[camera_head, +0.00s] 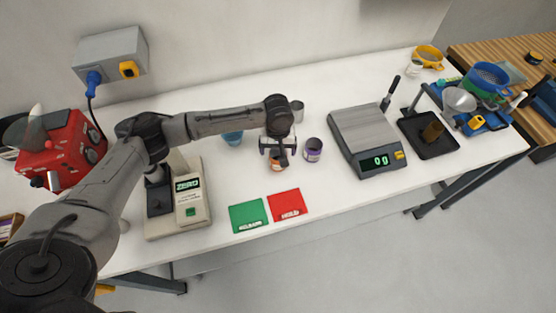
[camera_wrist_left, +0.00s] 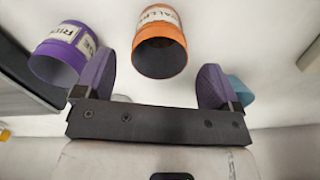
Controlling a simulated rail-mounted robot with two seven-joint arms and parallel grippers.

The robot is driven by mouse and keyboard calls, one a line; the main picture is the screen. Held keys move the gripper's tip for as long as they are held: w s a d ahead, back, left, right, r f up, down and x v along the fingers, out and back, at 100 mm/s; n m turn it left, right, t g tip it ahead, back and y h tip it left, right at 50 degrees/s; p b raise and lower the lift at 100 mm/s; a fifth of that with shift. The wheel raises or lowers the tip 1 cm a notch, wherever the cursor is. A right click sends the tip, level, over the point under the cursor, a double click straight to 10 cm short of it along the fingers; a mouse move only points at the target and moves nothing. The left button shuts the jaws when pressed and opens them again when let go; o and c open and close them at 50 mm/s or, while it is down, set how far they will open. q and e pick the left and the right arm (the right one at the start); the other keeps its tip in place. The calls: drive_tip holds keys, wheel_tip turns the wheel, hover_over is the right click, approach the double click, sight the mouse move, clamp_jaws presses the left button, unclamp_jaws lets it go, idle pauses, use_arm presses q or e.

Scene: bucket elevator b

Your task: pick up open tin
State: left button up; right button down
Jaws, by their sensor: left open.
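An orange tin (camera_head: 278,165) with a pale label stands on the white table, partly hidden under my left gripper (camera_head: 279,152). In the left wrist view the orange tin (camera_wrist_left: 160,48) shows an open, empty-looking mouth, ahead of and between the purple fingers of my left gripper (camera_wrist_left: 157,72). The fingers are wide apart and hold nothing. A purple tin (camera_head: 313,150), also open (camera_wrist_left: 65,55), stands just right of the gripper in the head view. A blue tin (camera_head: 232,138) stands to the left, and a grey tin (camera_head: 297,112) behind. My right gripper is out of view.
A green mat (camera_head: 248,215) and a red mat (camera_head: 288,204) lie in front. A scale (camera_head: 365,135) reading 0 g is at right, with a black tray (camera_head: 430,137) beyond. A beige ZERO device (camera_head: 190,205) and a red machine (camera_head: 65,155) stand left.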

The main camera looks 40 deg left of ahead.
use_arm(q)
drive_tip(key=shift+f+b, duration=0.4)
drive_tip(key=shift+f, duration=2.25)
drive_tip(key=shift+c, duration=0.2)
drive_tip(key=c, duration=1.3)
drive_tip(key=shift+c, duration=0.2)
drive_tip(key=shift+r, duration=0.1)
